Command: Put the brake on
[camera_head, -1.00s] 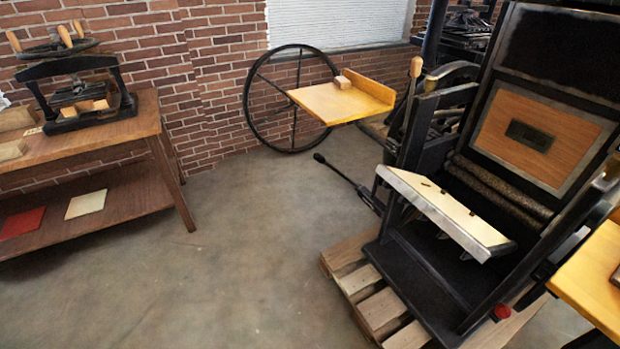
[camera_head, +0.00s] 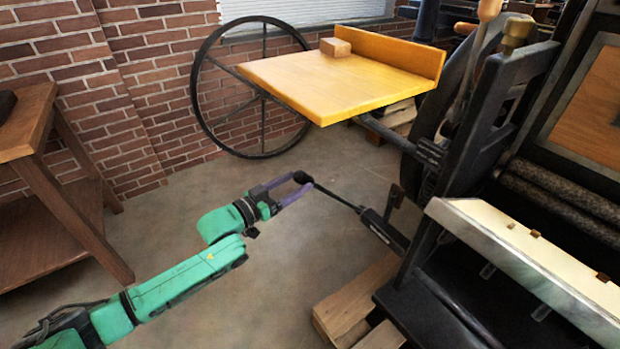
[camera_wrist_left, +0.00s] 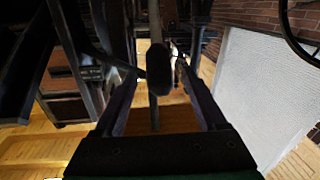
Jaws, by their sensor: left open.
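A black lever (camera_head: 335,197) with a rounded black knob (camera_head: 302,177) sticks out low from the side of the large press, its base in a dark housing (camera_head: 383,232). My left gripper (camera_head: 296,188) is open with its purple fingers at the knob end. In the left wrist view the knob (camera_wrist_left: 159,68) sits between the two spread fingers, with a gap visible on each side. A second, upright lever with a wooden handle (camera_head: 489,9) stands on the press frame. No label shows which lever is the brake. My right gripper is out of view.
A yellow feed board (camera_head: 320,88) with a small wooden block (camera_head: 335,47) juts out above the lever. A large spoked wheel (camera_head: 205,105) stands behind. A pallet (camera_head: 345,310) lies under the press. A wooden table (camera_head: 40,115) stands at left; the floor between is clear.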

